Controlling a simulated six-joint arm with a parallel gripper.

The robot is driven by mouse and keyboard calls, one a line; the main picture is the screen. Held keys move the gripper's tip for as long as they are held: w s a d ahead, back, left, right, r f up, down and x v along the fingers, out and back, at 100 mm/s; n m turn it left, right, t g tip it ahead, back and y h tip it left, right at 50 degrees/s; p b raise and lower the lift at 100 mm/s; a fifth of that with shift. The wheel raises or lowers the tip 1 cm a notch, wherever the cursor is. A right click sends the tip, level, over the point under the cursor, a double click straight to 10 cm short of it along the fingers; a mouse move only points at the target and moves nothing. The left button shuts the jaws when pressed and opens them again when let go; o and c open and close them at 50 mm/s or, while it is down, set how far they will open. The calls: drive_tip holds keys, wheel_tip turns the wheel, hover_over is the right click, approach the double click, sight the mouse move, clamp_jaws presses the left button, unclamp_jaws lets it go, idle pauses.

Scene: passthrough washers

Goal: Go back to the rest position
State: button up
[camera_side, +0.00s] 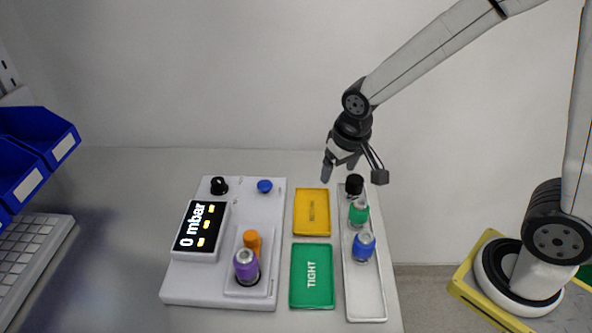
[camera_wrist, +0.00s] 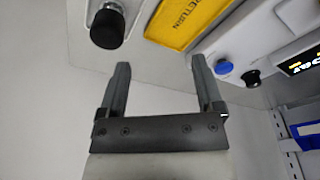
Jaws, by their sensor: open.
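My gripper (camera_side: 353,172) hangs above the far end of the grey tray on the right. Its fingers are apart with nothing between them, as the wrist view also shows (camera_wrist: 162,80). A black-topped piece (camera_side: 354,185) stands in the tray just below the gripper; it shows at the top left of the wrist view (camera_wrist: 107,27). A green piece (camera_side: 359,212) and a blue piece (camera_side: 364,246) stand nearer in the same tray (camera_side: 366,298).
A white device (camera_side: 190,285) with a "0 mbar" display (camera_side: 199,230) holds a purple piece (camera_side: 246,267) and an orange piece (camera_side: 252,240). A yellow tray (camera_side: 312,212) and a green TIGHT tray (camera_side: 312,275) lie beside it. Blue bins (camera_side: 40,140) and a keyboard (camera_side: 30,260) are left.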

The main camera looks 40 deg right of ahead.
drive_tip(key=s+d+f+n, duration=0.1)
drive_tip(key=s+d, duration=0.2)
drive_tip(key=s, duration=0.4)
drive_tip(key=shift+s+f+n, duration=0.2)
drive_tip(key=shift+s+n, duration=0.1)
drive_tip(key=shift+s, duration=0.05)
